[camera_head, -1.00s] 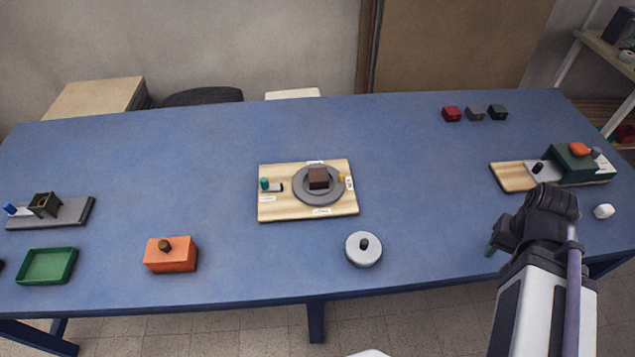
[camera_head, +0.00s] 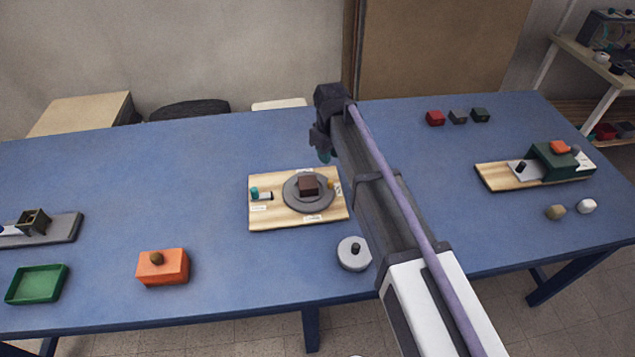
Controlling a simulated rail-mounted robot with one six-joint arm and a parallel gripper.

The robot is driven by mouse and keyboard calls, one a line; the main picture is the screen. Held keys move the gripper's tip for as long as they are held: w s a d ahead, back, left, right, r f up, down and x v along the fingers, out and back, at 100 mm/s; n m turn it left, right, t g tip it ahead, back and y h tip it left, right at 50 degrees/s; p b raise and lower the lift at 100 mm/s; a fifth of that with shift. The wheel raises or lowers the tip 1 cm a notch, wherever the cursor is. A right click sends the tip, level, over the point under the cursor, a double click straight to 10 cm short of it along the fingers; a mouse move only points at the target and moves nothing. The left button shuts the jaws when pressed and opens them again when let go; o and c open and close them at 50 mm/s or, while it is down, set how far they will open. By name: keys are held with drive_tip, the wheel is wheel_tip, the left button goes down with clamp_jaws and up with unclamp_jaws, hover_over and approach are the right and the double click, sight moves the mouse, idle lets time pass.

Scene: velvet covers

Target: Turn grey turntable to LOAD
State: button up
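The grey turntable (camera_head: 291,201) is a round disc on a light wooden board (camera_head: 270,221) near the middle of the blue table. A dark brown block (camera_head: 308,186) sits on the disc. A small yellow piece (camera_head: 330,184) is at its right edge, and a teal-ended part (camera_head: 254,192) is on the board to its left. White labels lie around the disc, too small to read. My gripper (camera_head: 324,155) is above the table, just beyond the board's back right corner in the picture, apart from the disc. Its fingers are small and dark, so its opening is unclear.
An orange box with a knob (camera_head: 162,268), a green tray (camera_head: 37,285) and a grey round lid (camera_head: 353,257) stand near the front edge. Several small blocks (camera_head: 458,117) are at the back right. A green device on a board (camera_head: 553,160) is at the right.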

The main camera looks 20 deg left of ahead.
sight(330, 181)
drive_tip(key=f+b, duration=1.1)
drive_tip(key=shift+s+d, duration=0.1)
drive_tip(key=shift+d, duration=0.25)
drive_tip(key=shift+r, duration=0.15)
clamp_jaws()
